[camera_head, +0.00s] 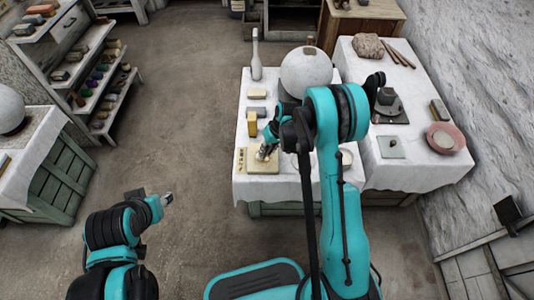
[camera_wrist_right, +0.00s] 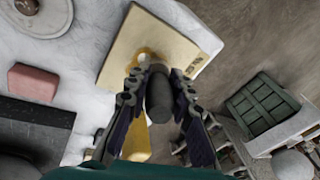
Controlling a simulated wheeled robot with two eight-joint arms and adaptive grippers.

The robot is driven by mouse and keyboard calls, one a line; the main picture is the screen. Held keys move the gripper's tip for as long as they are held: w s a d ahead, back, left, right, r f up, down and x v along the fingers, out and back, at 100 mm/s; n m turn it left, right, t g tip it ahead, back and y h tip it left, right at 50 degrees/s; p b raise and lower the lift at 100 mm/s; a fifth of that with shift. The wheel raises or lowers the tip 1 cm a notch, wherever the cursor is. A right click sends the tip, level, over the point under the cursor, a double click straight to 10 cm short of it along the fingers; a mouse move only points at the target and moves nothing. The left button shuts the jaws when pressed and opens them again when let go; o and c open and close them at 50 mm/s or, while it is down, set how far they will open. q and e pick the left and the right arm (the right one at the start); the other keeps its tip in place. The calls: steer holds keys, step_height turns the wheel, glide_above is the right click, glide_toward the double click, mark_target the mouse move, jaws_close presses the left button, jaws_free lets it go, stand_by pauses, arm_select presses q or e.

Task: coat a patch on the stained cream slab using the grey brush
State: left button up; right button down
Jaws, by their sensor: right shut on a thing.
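The cream slab (camera_head: 242,166) lies flat near the front left corner of the white-clothed table. In the right wrist view the slab (camera_wrist_right: 128,50) shows a brownish stain and small dark marks along one edge. My right gripper (camera_head: 266,152) is low over the slab. It is shut on the grey brush (camera_wrist_right: 159,95), whose dark grey handle points toward the wrist camera. The brush tip is hidden behind the handle, so I cannot tell whether it touches the slab. My left gripper (camera_head: 167,198) hangs over the floor, away from the table; its jaws are too small to read.
A yellow block (camera_head: 252,124) stands just behind the slab. A pink plate (camera_head: 445,138) lies on the right table. The floor between the tables is clear.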

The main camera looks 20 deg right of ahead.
steer(key=shift+w+d, duration=0.2)
steer(key=shift+w, duration=0.45)
steer(key=shift+s+a, duration=0.25)
steer(key=shift+s, duration=0.5)
steer(key=shift+s+a, duration=0.2)
steer(key=shift+s, duration=0.55)
steer(key=shift+w, duration=0.1)
steer(key=shift+w+d, duration=0.25)
steer(key=shift+w, duration=0.45)
steer(key=shift+w+d, duration=0.2)
steer(key=shift+w, duration=0.5)
steer(key=shift+s+r, duration=0.1)
steer(key=shift+s+a+r+p, duration=0.25)
steer(key=shift+s+r+p, duration=0.05)
steer(key=shift+s+r, duration=0.4)
steer(key=shift+f, duration=0.1)
